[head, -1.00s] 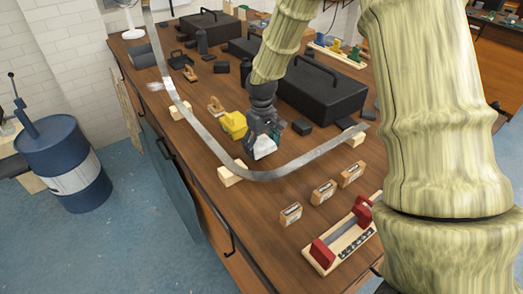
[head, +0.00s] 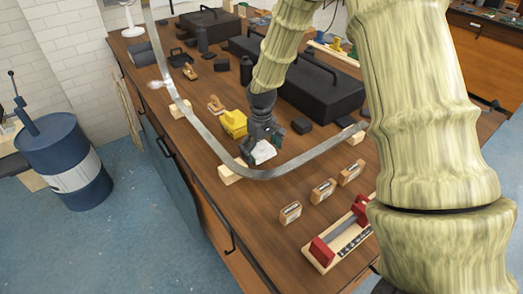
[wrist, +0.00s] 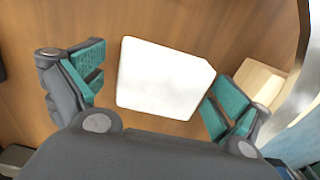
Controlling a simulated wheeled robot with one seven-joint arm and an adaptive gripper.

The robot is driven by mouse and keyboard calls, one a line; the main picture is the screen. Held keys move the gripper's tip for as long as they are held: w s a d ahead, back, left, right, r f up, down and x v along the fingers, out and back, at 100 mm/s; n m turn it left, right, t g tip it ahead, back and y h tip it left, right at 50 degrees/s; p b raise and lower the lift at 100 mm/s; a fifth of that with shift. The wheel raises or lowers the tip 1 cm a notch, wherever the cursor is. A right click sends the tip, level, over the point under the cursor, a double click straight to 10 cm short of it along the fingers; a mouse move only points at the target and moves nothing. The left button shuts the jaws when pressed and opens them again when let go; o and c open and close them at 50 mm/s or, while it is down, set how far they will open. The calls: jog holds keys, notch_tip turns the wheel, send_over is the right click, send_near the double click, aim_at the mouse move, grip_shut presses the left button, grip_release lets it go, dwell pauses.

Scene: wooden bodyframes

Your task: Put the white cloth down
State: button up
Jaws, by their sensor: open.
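The white cloth (head: 262,152) is a small pale block-like piece on the wooden workbench, inside the curve of a metal strip. In the wrist view the white cloth (wrist: 163,78) lies flat between my fingers, with brown wood around it. My gripper (head: 262,141) is just above it, pointing down. In the wrist view my gripper (wrist: 155,90) has its teal finger pads spread apart. The left pad is clear of the cloth; the right pad is close to its edge, and I cannot tell whether they touch.
The curved metal strip (head: 300,166) runs around my gripper, on wooden blocks (head: 230,174). A yellow object (head: 233,122) stands close at the left. A black toolbox (head: 318,92) is behind. Several small labelled boxes (head: 291,212) and a red-ended tool (head: 340,236) lie in front.

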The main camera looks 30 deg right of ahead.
aim_at(262, 149)
notch_tip(262, 149, up, 12)
jog(key=b, duration=0.2)
jog(key=shift+b, duration=0.4)
dwell(0.4)
jog(key=shift+r, duration=0.1)
